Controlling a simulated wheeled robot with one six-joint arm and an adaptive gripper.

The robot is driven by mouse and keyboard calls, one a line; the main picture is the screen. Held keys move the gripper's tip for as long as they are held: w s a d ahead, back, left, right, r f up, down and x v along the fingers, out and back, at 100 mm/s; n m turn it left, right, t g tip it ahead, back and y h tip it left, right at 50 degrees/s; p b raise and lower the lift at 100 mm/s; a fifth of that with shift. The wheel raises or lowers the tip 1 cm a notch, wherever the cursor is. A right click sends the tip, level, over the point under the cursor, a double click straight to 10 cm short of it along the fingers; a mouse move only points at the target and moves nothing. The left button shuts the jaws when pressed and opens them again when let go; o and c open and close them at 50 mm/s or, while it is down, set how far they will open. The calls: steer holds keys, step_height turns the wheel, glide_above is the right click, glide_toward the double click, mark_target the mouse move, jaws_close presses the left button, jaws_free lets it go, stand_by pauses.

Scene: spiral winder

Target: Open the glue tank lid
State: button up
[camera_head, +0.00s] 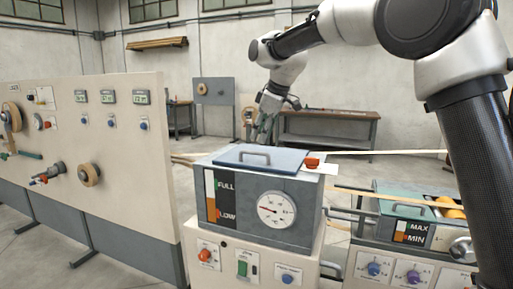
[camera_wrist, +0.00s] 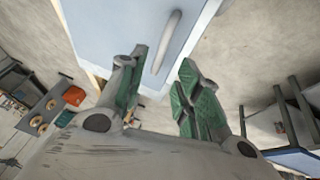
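The glue tank (camera_head: 290,228) is a grey box with a FULL/LOW level strip and a round dial on its front. Its blue-grey lid (camera_head: 285,160) lies flat and closed on top, with a bar handle (camera_head: 256,153). My gripper (camera_head: 263,133) is above and behind the lid in the head view, pointing down. In the wrist view, the pale blue lid (camera_wrist: 115,25) and its handle (camera_wrist: 167,42) lie ahead of the fingertips. My gripper (camera_wrist: 162,75) is open there, its green finger pads apart. The handle's lower end is near the gap; I cannot tell whether it is between the fingers.
An orange-red part (camera_head: 312,163) sits at the lid's right edge. A second tank marked MAX/MIN (camera_head: 410,232) stands to the right. A control panel (camera_head: 110,150) fills the left. A workbench (camera_head: 330,120) stands behind.

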mark_target(257, 152)
steer(key=x, duration=0.6)
steer(key=shift+f, duration=0.2)
jaws_close()
